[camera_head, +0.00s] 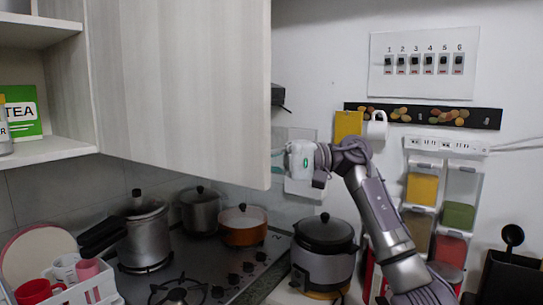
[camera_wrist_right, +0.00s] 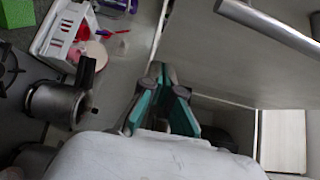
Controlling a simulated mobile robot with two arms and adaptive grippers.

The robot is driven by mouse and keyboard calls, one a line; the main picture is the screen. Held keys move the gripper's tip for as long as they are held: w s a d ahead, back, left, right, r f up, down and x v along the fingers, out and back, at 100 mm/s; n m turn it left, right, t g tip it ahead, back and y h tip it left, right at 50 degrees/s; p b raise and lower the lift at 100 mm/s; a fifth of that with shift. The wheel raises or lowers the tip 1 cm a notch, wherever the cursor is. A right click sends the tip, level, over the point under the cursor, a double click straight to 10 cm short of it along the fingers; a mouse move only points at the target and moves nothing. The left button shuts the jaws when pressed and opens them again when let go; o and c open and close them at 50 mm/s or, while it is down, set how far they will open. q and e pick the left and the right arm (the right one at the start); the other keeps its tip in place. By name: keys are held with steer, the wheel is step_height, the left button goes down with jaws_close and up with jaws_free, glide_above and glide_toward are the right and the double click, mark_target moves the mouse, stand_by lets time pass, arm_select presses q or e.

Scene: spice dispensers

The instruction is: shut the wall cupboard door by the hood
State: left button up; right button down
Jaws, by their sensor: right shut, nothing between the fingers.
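The wall cupboard door (camera_head: 185,80) is a large pale wood-grain panel standing open, beside open shelves at the left of the head view. No handle shows on the face seen there. In the right wrist view the door (camera_wrist_right: 235,60) fills the upper right, with a metal bar handle (camera_wrist_right: 270,22) on it. My right gripper (camera_head: 279,154) is at the door's free right edge, near its lower corner, fingertips partly hidden by the door. In the wrist view its teal fingers (camera_wrist_right: 160,72) are shut and empty beside the door; contact cannot be told. My left gripper is not in view.
Below are a hob with a pressure cooker (camera_head: 145,235), a steel pot (camera_head: 200,212) and an orange pan (camera_head: 243,227). A rice cooker (camera_head: 324,262) stands below my right arm. A dish rack (camera_head: 95,290) is at lower left. Spice dispensers (camera_head: 422,188) hang on the right wall.

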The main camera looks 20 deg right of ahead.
mark_target(220, 169)
steer(key=a, duration=0.2)
steer(key=s+a+p, duration=0.1)
steer(key=a, duration=0.1)
steer(key=s+a+p, duration=0.1)
steer(key=a, duration=0.1)
steer(key=shift+s, duration=0.15)
